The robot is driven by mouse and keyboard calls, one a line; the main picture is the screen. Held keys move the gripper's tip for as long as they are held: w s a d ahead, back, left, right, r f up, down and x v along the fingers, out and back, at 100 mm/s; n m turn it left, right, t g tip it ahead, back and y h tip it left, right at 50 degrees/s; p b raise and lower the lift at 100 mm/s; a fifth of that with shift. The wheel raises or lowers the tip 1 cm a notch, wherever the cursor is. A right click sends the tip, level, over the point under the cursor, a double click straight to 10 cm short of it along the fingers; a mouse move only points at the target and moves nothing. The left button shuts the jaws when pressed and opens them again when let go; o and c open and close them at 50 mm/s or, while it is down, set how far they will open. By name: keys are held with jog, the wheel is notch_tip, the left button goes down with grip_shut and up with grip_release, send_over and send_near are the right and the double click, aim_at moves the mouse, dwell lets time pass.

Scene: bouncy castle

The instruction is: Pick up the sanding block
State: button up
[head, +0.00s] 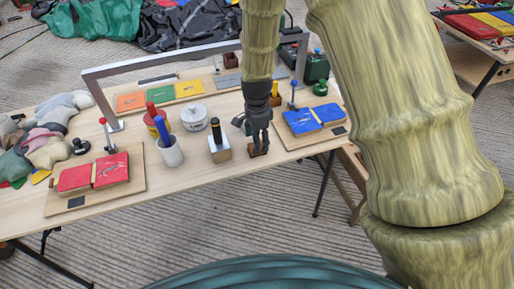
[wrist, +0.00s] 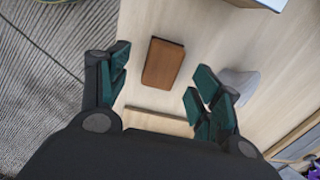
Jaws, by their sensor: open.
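A small brown block, which looks like the sanding block (wrist: 164,63), lies flat on the wooden table. In the wrist view it sits between and beyond the fingers of my gripper (wrist: 161,80), with a gap on both sides. In the head view my gripper (head: 259,138) points down over the block (head: 258,150), which is partly hidden by the fingers. My gripper is open and holds nothing. I cannot tell how high the fingertips are above the table.
A block with a black knob (head: 219,143) stands just left of my gripper. A board with blue pads (head: 315,120) lies to the right. A white cup with a blue item (head: 169,150) and red pads (head: 93,176) are farther left. A grey metal frame (head: 190,52) spans the table.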

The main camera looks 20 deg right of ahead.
jog(key=shift+w+d+f+p, duration=0.1)
jog(key=shift+f+p, duration=0.1)
jog(key=shift+f, duration=0.85)
jog(key=shift+w+f+p, duration=0.1)
jog(key=shift+f+p, duration=0.05)
jog(key=shift+f, duration=0.9)
jog(key=c, duration=1.1)
